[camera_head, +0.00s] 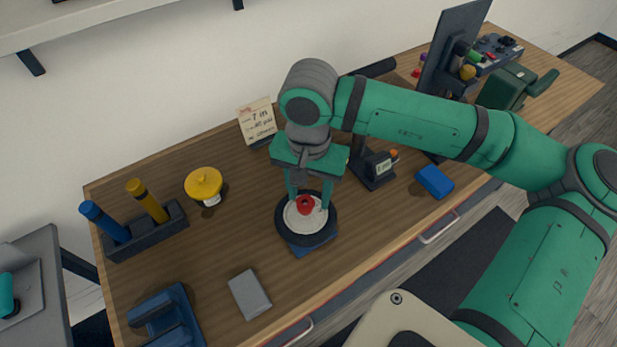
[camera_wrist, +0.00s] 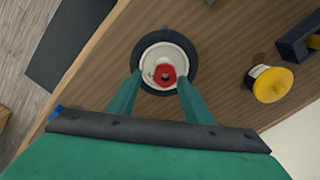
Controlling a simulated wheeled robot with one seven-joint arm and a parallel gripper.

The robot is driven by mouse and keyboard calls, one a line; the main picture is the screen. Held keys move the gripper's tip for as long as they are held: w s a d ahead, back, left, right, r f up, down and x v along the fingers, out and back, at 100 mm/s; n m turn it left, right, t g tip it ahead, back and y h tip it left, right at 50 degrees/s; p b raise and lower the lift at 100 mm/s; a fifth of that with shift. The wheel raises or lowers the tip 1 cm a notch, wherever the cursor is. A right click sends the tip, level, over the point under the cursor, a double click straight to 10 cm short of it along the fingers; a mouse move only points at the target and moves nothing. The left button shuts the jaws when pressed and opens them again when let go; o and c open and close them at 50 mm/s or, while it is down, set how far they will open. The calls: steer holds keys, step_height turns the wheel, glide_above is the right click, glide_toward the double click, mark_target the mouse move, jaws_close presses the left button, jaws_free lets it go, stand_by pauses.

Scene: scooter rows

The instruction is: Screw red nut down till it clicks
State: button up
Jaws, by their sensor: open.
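The red nut (camera_head: 306,204) sits at the centre of a pale round hub inside a black tyre (camera_head: 284,233), which lies flat on a blue base (camera_head: 313,248) on the bench. In the wrist view the red nut (camera_wrist: 165,74) shows as a ring around a dark centre. My gripper (camera_head: 308,202) points down over the wheel, with its green fingers spread on either side of the nut. In the wrist view my gripper (camera_wrist: 158,84) is open, with clear space between each finger and the nut. Whether the fingertips touch the hub cannot be told.
A yellow-capped container (camera_head: 204,184) stands left of the wheel. A rack (camera_head: 148,232) holds blue and yellow tools. A grey block (camera_head: 249,294) lies in front. A small display device (camera_head: 376,168) and a blue block (camera_head: 434,181) are to the right. Bare wood surrounds the wheel.

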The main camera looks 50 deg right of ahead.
mark_target(305, 205)
steer(key=shift+w+f, duration=0.15)
steer(key=shift+f, duration=1.2)
steer(key=c, duration=0.9)
steer(key=m, duration=0.5)
steer(key=shift+d+m, duration=0.1)
steer(key=shift+m, duration=0.2)
steer(key=m, duration=0.5)
steer(key=shift+f, duration=0.1)
steer(key=m, duration=0.7)
steer(key=shift+s, duration=0.25)
steer(key=m, duration=0.3)
steer(key=shift+w+m, duration=0.1)
steer(key=shift+m, duration=0.3)
steer(key=shift+w, duration=0.1)
